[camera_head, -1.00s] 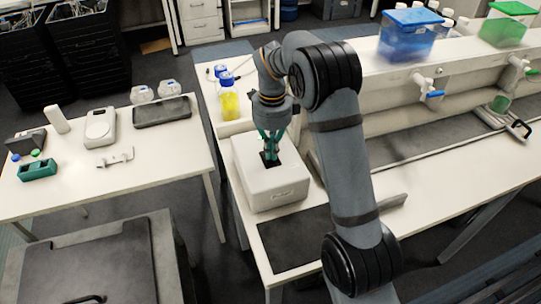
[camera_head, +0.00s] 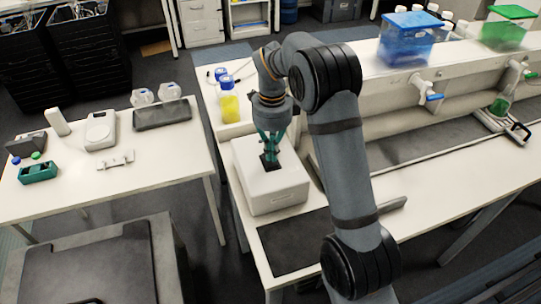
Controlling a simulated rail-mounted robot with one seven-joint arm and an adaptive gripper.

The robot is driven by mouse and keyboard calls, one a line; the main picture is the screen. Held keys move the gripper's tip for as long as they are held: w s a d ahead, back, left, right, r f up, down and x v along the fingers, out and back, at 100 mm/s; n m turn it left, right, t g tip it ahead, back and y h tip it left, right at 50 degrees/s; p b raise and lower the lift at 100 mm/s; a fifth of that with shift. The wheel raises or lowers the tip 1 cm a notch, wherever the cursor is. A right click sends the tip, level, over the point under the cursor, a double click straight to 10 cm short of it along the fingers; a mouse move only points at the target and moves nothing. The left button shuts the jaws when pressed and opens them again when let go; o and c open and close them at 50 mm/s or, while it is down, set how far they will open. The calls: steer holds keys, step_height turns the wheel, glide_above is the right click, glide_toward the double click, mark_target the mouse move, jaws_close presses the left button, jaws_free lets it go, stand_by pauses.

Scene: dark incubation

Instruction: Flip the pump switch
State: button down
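A white box-shaped unit (camera_head: 285,190) sits on the near end of the long white bench. A small black part (camera_head: 269,162) shows on its top; it could be the pump switch, but it is too small and too covered to be sure. My gripper (camera_head: 270,154), with teal fingers, points down at this black part from directly above. The fingertips are at or very close to it; I cannot tell whether they touch. The fingers look near each other, but whether they are shut on anything is not clear. No position of a switch can be read.
A yellow-filled bottle (camera_head: 229,107) with a blue cap stands behind the unit. A dark mat (camera_head: 290,243) lies in front. Blue (camera_head: 406,43) and green-lidded (camera_head: 508,30) tanks stand on the raised shelf. A separate table (camera_head: 150,165) at left holds small instruments.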

mark_target(272, 163)
steer(key=shift+r+p, duration=1.65)
steer(key=shift+r, duration=1.05)
steer(key=shift+f, duration=0.15)
